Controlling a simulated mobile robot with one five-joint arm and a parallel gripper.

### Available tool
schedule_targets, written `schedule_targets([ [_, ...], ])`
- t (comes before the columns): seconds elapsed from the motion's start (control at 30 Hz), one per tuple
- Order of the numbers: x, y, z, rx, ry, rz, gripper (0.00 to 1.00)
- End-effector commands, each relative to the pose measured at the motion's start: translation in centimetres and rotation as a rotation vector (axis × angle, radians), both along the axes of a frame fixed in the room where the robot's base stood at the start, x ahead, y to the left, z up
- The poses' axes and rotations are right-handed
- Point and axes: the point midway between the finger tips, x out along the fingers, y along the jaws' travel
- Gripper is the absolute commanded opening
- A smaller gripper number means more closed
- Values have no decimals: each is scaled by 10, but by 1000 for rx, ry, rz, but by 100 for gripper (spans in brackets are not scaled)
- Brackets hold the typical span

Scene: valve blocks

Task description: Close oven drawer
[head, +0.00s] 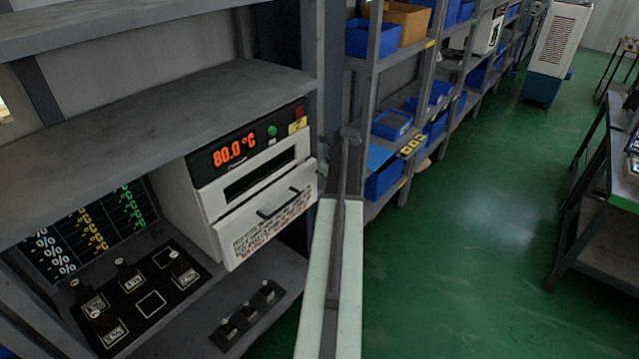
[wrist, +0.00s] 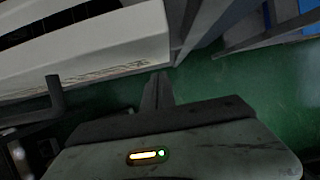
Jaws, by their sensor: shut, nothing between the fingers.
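The white oven (head: 185,195) stands on a shelf at the left, with an orange 80.0 °C display. Its drawer (head: 248,228) is partly pulled out; its front sticks out past the oven body. The dark bar handle (head: 285,205) is on the drawer front. In the wrist view the drawer's white front (wrist: 95,62) crosses the upper left, and the handle (wrist: 55,92) shows at the left. My gripper (head: 349,134) is shut and empty, to the right of the drawer. In the wrist view my gripper (wrist: 157,78) points at the drawer's right end; contact cannot be told.
A black board with small blocks (head: 135,290) and a dark strip with several blocks (head: 248,315) lie in front of the oven. A grey shelf post (head: 328,90) stands right of it. Racks with blue bins (head: 385,180) run behind.

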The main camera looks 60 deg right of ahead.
Motion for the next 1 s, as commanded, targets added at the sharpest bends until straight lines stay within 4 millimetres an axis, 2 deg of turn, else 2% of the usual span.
schedule_targets([
  [0.07, -11, 5, 0, 0, 0, 0, 0],
  [0.2, -24, 5, 41, 1, 0, -3, 0],
  [0.4, -41, 8, 84, 1, 1, -1, 0],
  [0.53, -46, 9, 95, 1, 1, 1, 0],
  [0.73, -46, 10, 93, -7, 1, 23, 0],
  [0.83, -30, 20, 100, -11, -73, 91, 0],
  [0.93, -5, 45, 118, -2, -226, 160, 0],
  [1.0, 9, 62, 119, 2, -351, 193, 0],
])
